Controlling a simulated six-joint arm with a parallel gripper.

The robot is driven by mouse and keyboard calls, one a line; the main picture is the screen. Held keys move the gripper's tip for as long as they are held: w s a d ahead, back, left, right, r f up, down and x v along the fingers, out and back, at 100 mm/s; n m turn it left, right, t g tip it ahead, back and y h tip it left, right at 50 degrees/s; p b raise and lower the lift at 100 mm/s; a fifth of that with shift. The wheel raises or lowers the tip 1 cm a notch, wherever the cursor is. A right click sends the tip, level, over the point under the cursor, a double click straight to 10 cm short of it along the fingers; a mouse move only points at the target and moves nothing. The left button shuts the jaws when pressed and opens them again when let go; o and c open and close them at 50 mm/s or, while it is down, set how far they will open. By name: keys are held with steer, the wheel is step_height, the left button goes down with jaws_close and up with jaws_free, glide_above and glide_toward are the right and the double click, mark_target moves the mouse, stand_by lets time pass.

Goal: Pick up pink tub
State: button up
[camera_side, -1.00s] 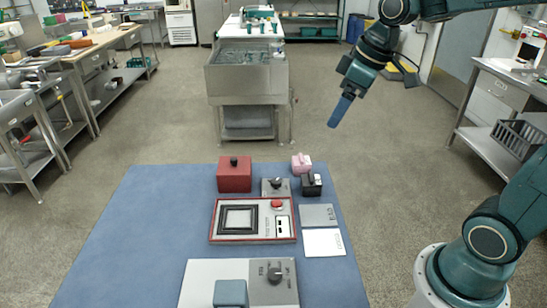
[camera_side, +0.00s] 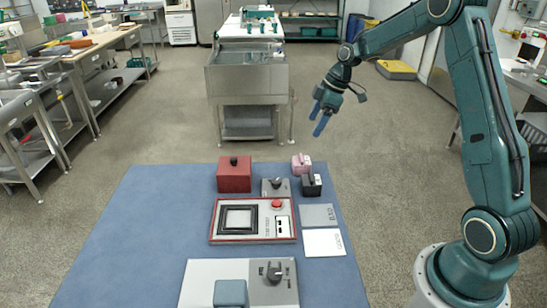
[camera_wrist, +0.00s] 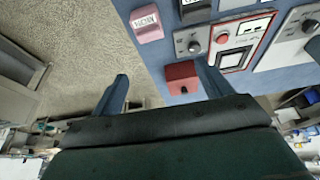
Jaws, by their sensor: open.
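The pink tub (camera_side: 301,165) is a small box with a raised grip on its lid, upright at the far edge of the blue table. It also shows at the top of the wrist view (camera_wrist: 147,24), with a dark-lettered label. My gripper (camera_side: 318,117) is open and empty, in the air above and beyond the tub in the side view. In the wrist view, its two blue fingers (camera_wrist: 163,72) are spread apart, and the tub lies past them, not between them.
On the blue table (camera_side: 135,230), a black tub (camera_side: 311,186) stands close by the pink one. A grey knob box (camera_side: 275,188) and a red tub (camera_side: 234,176) are to the left. A red-framed panel (camera_side: 253,221) is nearer. A steel sink (camera_side: 247,80) stands behind.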

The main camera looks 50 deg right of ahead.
mark_target(300, 160)
steer(key=shift+n+y, duration=0.3)
steer(key=shift+n, duration=0.1)
steer(key=d+f, duration=0.1)
steer(key=f, duration=0.1)
steer(key=w+d+f, duration=0.1)
steer(key=d+f, duration=0.1)
steer(key=shift+w+f, duration=0.1)
steer(key=shift+x, duration=4.2)
steer(key=shift+a, duration=0.1)
steer(key=shift+s+x, duration=0.1)
steer(key=shift+x, duration=1.2)
steer(key=shift+s+x, duration=0.15)
steer(key=shift+x, duration=1.15)
